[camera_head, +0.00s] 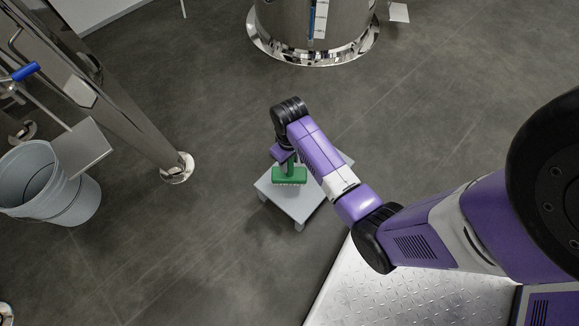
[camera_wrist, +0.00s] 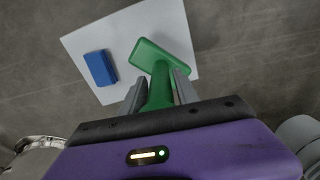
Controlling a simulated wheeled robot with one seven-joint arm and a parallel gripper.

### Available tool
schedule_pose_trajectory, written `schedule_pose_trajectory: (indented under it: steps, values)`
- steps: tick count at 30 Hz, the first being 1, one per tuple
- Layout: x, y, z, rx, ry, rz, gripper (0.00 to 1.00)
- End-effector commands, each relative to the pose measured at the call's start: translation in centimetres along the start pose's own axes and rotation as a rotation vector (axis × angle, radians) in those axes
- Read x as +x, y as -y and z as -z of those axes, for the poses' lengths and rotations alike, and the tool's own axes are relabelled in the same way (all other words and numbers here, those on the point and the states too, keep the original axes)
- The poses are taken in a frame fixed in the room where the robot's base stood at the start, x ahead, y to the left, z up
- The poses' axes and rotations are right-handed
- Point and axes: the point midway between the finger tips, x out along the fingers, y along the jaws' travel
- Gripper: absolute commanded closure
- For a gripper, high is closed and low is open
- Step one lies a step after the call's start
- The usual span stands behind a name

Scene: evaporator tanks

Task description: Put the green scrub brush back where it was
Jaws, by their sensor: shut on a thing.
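The green scrub brush (camera_head: 289,176) shows in the head view over a small grey stool, below my wrist. In the wrist view the brush (camera_wrist: 160,62) has a flat rectangular head and a handle running back between my fingers. My gripper (camera_wrist: 160,88) is shut on the handle. My gripper also shows in the head view (camera_head: 287,160), mostly hidden by my wrist. The brush is over the stool top (camera_head: 297,203); I cannot tell whether it touches the top.
A blue block (camera_wrist: 100,68) lies on the stool, left of the brush in the wrist view. A grey bucket (camera_head: 50,183) stands at the left near a metal post (camera_head: 140,125). A steel tank (camera_head: 315,30) stands at the back.

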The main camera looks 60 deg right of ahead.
Motion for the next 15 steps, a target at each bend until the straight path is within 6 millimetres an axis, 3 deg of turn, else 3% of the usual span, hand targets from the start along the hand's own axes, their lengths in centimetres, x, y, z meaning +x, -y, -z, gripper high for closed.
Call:
schedule_pose_trajectory:
  steps: [7, 15]
  values:
    - [1.7, 0.0, 0.0, 0.000, -0.001, 0.000, 1.00]
    - [5.1, 0.0, 0.0, 0.000, -0.001, 0.000, 1.00]
